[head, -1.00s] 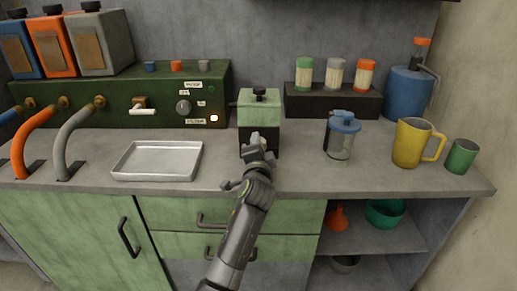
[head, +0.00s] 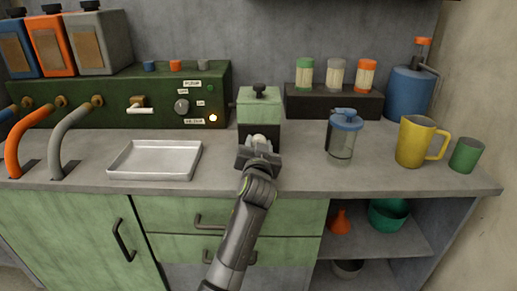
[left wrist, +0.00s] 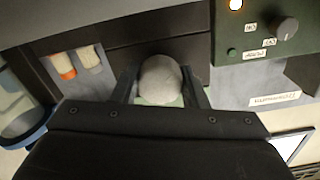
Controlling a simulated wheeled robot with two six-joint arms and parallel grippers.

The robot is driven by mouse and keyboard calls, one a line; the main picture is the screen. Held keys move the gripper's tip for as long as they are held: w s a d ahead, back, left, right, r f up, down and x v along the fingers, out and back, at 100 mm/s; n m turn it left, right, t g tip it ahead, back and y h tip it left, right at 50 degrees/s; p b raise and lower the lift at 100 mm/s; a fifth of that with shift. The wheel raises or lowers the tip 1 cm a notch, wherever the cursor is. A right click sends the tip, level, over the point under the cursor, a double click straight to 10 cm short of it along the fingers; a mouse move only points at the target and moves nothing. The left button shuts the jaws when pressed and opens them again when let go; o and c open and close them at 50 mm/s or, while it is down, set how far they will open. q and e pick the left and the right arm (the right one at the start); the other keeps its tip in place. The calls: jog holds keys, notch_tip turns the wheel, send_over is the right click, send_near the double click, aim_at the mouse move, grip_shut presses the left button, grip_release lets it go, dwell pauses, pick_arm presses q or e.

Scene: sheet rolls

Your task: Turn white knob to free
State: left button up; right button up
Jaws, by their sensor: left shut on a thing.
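The white knob (head: 259,139) is a rounded pale knob on the front of a small green and black box (head: 259,108) on the counter. In the left wrist view the knob (left wrist: 160,79) sits between two dark fingers, one close on each side. My left gripper (head: 258,149) is shut on the knob, and its body covers the box's lower front. No marking beside the knob can be read. My right gripper is in neither view.
A metal tray (head: 115,172) lies to the left, below a green panel (head: 60,92) with a grey knob (head: 182,107) and a glowing lamp (head: 213,118). To the right are a blue-lidded jar (head: 342,147), a yellow mug (head: 413,143) and a green cup (head: 466,155).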

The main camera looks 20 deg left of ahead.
pick_arm(q)
jog(key=n+b, duration=0.1)
jog(key=n, duration=0.2)
jog(key=shift+f, duration=0.15)
jog(key=shift+n+b, duration=0.4)
jog(key=shift+n, duration=1)
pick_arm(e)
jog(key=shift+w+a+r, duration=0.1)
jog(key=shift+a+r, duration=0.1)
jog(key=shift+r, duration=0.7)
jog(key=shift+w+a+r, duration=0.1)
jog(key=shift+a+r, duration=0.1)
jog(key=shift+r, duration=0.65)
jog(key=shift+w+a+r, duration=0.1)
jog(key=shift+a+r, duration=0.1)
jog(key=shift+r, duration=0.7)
pick_arm(q)
jog(key=o, duration=1)
jog(key=shift+c, duration=0.2)
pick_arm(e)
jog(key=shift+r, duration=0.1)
